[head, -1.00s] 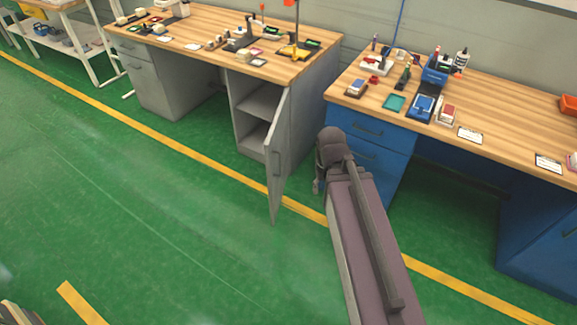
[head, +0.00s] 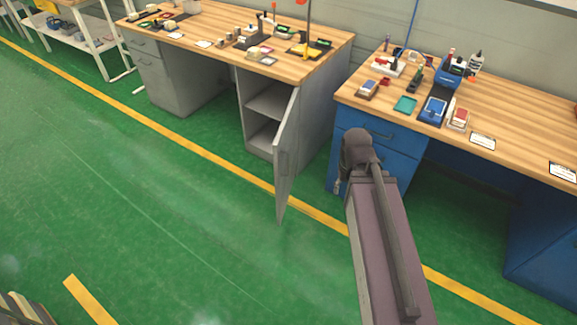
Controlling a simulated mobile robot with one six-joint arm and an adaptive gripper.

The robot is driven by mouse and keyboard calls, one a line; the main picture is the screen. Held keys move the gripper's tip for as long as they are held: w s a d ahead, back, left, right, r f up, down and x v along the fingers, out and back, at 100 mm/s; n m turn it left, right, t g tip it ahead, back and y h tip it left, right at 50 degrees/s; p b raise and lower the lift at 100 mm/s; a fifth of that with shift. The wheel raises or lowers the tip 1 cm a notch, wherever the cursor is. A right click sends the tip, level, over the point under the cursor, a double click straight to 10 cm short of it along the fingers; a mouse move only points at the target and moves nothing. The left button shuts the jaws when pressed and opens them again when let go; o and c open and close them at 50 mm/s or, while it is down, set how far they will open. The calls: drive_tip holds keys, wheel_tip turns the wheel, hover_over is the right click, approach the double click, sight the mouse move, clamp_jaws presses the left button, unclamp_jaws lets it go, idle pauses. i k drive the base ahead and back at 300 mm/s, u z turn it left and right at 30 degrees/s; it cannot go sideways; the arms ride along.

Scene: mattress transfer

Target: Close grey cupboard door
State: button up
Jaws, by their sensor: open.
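The grey cupboard door (head: 286,165) stands ajar, swung out toward me over the green floor, in the middle of the head view. It is hinged at the right side of the grey cupboard (head: 313,130) and has a handle on its outer face. The cupboard's inner shelf (head: 268,105) shows through the gap and looks empty. My arm rises from the bottom right, and its bent joint is in front of the blue drawers, right of the door in the picture. No contact between arm and door is visible.
A wooden worktop (head: 215,28) with small parts lies above the cupboard. To the right stands a blue workbench (head: 383,150) with tools and boxes on top. A yellow line (head: 220,160) crosses the floor by the door.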

sight(285, 144)
drive_tip(key=u, duration=0.1)
drive_tip(key=i, duration=1)
drive_tip(key=u, duration=0.25)
